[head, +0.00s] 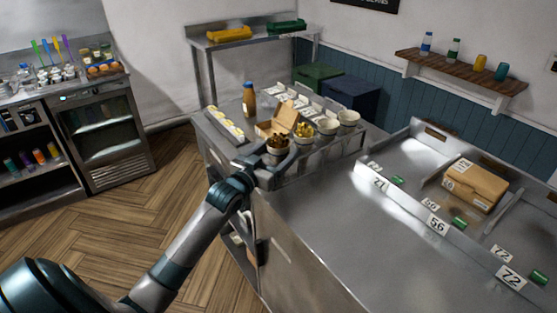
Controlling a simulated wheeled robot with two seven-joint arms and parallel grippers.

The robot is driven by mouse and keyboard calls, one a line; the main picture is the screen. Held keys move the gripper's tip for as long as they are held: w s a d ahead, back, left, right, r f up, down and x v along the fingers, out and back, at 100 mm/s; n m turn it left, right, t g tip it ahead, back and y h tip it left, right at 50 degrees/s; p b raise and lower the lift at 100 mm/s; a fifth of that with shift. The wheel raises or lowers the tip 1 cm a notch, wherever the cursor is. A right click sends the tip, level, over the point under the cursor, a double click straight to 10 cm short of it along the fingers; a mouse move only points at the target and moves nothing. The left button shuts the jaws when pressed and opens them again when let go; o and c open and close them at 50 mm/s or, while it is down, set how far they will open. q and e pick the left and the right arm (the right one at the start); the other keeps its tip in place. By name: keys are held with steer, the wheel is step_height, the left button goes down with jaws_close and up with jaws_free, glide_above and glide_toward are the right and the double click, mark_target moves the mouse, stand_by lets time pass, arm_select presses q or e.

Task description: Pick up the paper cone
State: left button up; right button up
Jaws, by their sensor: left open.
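Several pale paper cones stand in a row near the front edge of the steel counter. The nearest paper cone (278,151) holds dark brown food. Beside it on the right is a cone with yellow fries (304,138), then two more pale cones (327,128). My left gripper (279,162) is open at the nearest cone, low in front of it. Its fingers overlap the cone's lower part in the picture, and I cannot tell whether they touch it. My right gripper is out of view.
On the counter behind the cones are an open cardboard box (283,116), a brown bottle (249,99) and a tray of pale pieces (225,124). To the right, a steel counter holds a closed brown box (475,186) and number cards. Its near left surface is bare.

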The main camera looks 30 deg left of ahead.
arm_select(q)
jaws_close()
step_height(320, 180, up, 10)
steer(key=b, duration=0.2)
stand_by(0.7)
stand_by(0.5)
